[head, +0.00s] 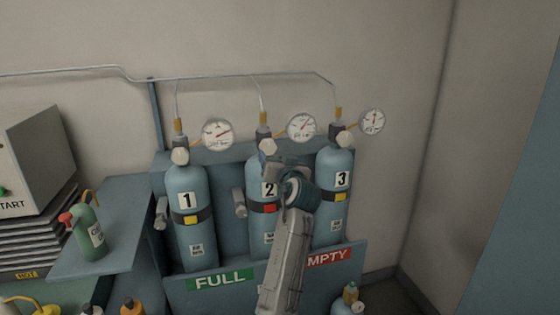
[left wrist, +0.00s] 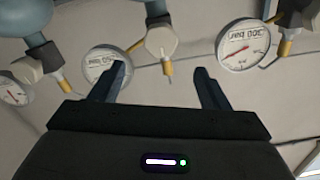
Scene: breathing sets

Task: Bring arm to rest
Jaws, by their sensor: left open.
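My left arm rises from the bottom middle of the head view, and its gripper (head: 288,168) is up in front of cylinder 2 (head: 262,228) and the left side of cylinder 3 (head: 336,180). In the left wrist view the two fingers of the left gripper (left wrist: 161,68) stand wide apart with nothing between them. One finger overlaps the middle gauge (left wrist: 98,60) in that picture; I see no grasp on it. The fingertips are hard to make out in the head view. My right gripper is not in view.
Cylinder 1 (head: 187,225) stands left in the blue rack, whose front panel (head: 345,268) bears FULL and EMPTY labels. Gauges (head: 218,135) and thin pipes sit above. The right wall side is clear at gauge height.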

